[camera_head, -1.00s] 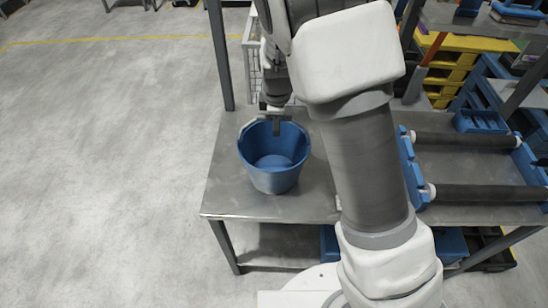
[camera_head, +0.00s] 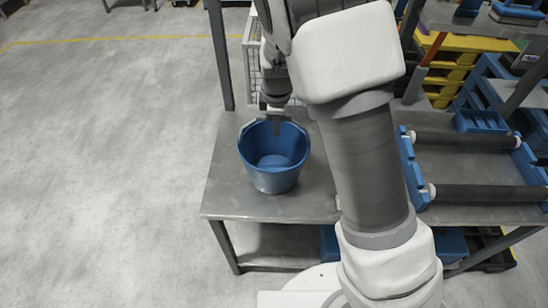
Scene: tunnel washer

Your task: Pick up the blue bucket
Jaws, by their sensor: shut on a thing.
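The blue bucket (camera_head: 273,178) stands upright on the left part of a grey metal table (camera_head: 222,195). It is open at the top and its inside looks empty. My gripper (camera_head: 276,127) comes down at the bucket's far rim and is shut on that rim. The fingertips are small and partly dark in the view. My own arm hides the table to the right of the bucket.
A roller frame with blue end pieces (camera_head: 410,165) lies on the table to the right. A grey post (camera_head: 220,55) rises at the table's back left. A wire mesh basket (camera_head: 252,60) stands behind. The floor at left is clear.

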